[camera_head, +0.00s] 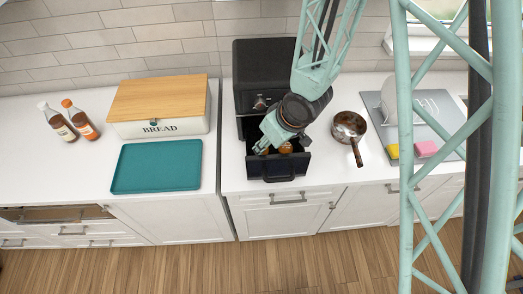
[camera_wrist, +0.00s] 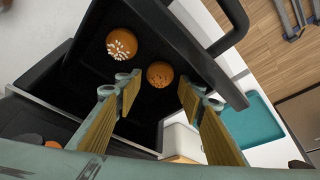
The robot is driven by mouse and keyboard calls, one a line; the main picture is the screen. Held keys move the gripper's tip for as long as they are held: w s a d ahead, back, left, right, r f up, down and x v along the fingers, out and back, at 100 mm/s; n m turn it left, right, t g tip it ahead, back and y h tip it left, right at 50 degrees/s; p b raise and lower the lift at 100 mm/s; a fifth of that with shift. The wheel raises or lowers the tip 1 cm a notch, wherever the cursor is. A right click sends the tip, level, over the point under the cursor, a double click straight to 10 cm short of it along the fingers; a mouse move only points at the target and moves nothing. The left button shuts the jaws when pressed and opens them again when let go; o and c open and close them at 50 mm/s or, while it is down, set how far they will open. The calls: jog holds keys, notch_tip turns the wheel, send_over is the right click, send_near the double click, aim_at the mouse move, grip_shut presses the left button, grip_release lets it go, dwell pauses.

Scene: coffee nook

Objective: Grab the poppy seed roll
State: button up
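Two round brown rolls lie in the open black drawer (camera_head: 268,171), whose black inside also shows in the wrist view (camera_wrist: 85,75). One roll (camera_wrist: 122,44) has large pale seeds on top. The other roll (camera_wrist: 160,74) has only small specks and looks like the poppy seed roll, though the specks are too small to be sure. My gripper (camera_wrist: 158,88) is open and empty, its yellow-padded fingers pointing into the drawer on either side of the line to the speckled roll. In the head view my gripper (camera_head: 266,147) is over the drawer and partly hides the rolls.
The black appliance (camera_head: 255,60) stands behind the drawer. A pan (camera_head: 349,126) is close on the right, with a grey mat (camera_head: 440,105) and sponges beyond. A teal tray (camera_head: 157,166), bread box (camera_head: 165,127) and two bottles stand left. The drawer's walls and handle (camera_head: 278,179) surround the rolls.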

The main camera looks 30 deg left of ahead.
jog(key=shift+a+f, duration=0.1)
jog(key=shift+f, duration=0.05)
dwell(0.3)
jog(key=shift+x, duration=2.45)
jog(key=shift+a, duration=0.1)
jog(key=shift+c, duration=0.5)
jog(key=c, duration=0.5)
